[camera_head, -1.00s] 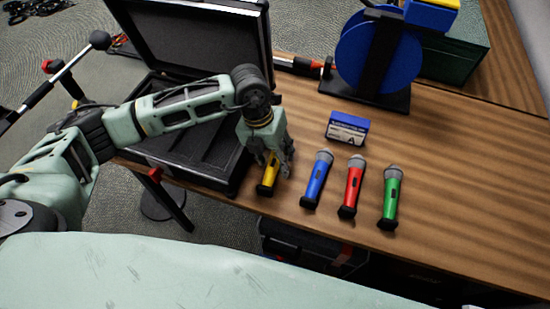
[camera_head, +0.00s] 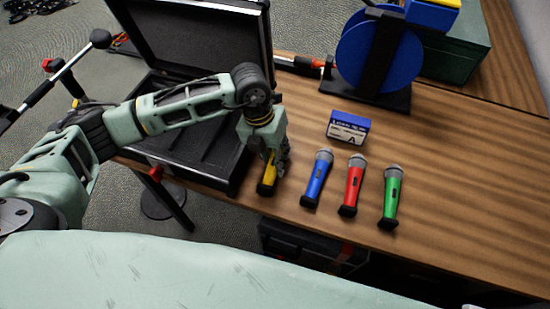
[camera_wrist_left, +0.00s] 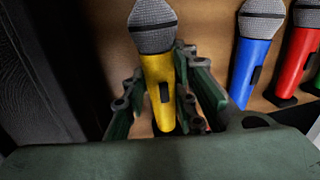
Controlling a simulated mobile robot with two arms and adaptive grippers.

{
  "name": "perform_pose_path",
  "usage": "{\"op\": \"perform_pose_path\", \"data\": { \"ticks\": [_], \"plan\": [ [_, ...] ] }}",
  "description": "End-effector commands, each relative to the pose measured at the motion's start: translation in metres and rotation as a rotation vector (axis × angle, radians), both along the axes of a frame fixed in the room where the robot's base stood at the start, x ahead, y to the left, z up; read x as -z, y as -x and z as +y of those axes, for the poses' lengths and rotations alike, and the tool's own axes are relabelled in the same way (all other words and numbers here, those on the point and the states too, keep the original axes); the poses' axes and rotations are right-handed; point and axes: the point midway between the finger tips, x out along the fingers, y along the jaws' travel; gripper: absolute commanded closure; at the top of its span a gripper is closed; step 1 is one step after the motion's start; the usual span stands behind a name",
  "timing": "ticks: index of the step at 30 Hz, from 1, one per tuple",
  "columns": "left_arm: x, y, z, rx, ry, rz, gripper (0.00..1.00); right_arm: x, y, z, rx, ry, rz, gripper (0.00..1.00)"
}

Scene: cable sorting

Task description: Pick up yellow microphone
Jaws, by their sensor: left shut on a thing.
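The yellow microphone (camera_head: 268,179) is on the wooden table beside the open black case, partly hidden by my left gripper (camera_head: 273,163) in the head view. In the left wrist view the yellow microphone (camera_wrist_left: 158,85) shows its grey mesh head at the top and a dark switch on its body. My left gripper's fingers (camera_wrist_left: 160,92) are on both sides of the yellow body, shut on it. I cannot tell whether the microphone is clear of the table. My right gripper is not in view.
Blue (camera_head: 316,180), red (camera_head: 352,186) and green (camera_head: 391,197) microphones lie in a row to the right. The open black case (camera_head: 231,172) is close on the left. A blue and white box (camera_head: 348,128) and a blue cable reel (camera_head: 379,55) stand farther back.

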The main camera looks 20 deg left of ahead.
Motion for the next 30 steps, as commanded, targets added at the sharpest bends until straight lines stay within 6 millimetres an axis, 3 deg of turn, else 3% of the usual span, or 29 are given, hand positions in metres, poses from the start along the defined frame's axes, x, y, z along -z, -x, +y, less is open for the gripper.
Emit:
{"op": "perform_pose_path", "data": {
  "ticks": [8,14,24,30],
  "plan": [
    [-0.012,-0.002,0.0,0.0,0.002,-0.005,1.0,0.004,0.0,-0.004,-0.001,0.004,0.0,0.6],
    [-0.041,-0.002,0.0,0.002,0.002,-0.007,1.0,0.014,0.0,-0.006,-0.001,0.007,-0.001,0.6],
    [-0.085,0.03,-0.071,0.008,0.004,-0.007,1.0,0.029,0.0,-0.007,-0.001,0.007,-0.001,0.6],
    [-0.103,0.042,-0.098,0.004,0.003,-0.003,1.0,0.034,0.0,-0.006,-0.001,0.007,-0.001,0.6]
  ]
}}
